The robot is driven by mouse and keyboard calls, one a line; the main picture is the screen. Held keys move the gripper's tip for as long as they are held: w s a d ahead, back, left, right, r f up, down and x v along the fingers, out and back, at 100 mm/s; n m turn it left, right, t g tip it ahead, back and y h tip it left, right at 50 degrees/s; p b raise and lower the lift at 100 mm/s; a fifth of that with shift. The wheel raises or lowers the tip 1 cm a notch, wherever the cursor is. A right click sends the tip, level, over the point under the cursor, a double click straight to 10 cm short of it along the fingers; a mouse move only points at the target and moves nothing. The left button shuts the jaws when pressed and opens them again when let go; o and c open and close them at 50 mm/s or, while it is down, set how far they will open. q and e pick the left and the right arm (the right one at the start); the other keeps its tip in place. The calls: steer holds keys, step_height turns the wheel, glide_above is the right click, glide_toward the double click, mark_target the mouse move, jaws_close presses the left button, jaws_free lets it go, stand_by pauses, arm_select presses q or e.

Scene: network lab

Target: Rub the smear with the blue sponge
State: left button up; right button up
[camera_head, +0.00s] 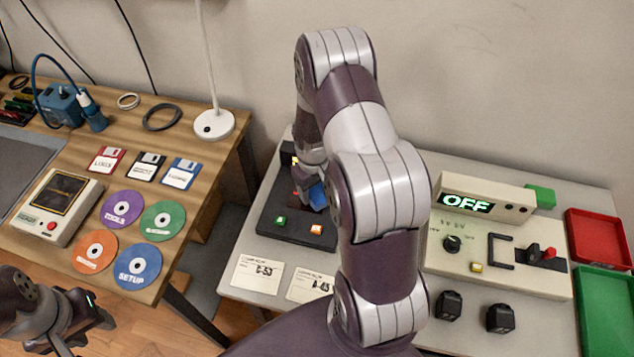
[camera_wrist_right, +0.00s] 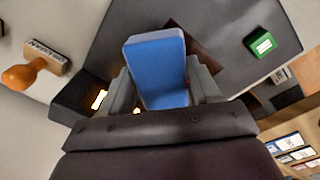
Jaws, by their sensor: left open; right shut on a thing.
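The blue sponge (camera_wrist_right: 157,65) is held upright between the fingers of my right gripper (camera_wrist_right: 163,88) in the right wrist view. In the head view the sponge (camera_head: 318,195) shows partly beside my arm, over the dark grey panel (camera_head: 268,210). A dark reddish-brown patch, apparently the smear (camera_wrist_right: 205,50), shows on the panel behind the sponge and is partly hidden by it. I cannot tell whether the sponge touches the panel. My left gripper (camera_head: 92,312) is open and empty at the lower left, near the wooden table's front edge.
The "OFF" console (camera_head: 500,255), black knobs, and red (camera_head: 598,238) and green trays stand right. Discs and floppies cover the wooden table (camera_head: 190,120).

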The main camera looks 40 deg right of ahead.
mark_target(316, 189)
step_height(316, 189, up, 9)
steer(key=p, duration=0.8)
steer(key=shift+s+r+p, duration=0.1)
steer(key=shift+p, duration=0.25)
steer(key=shift+f, duration=0.2)
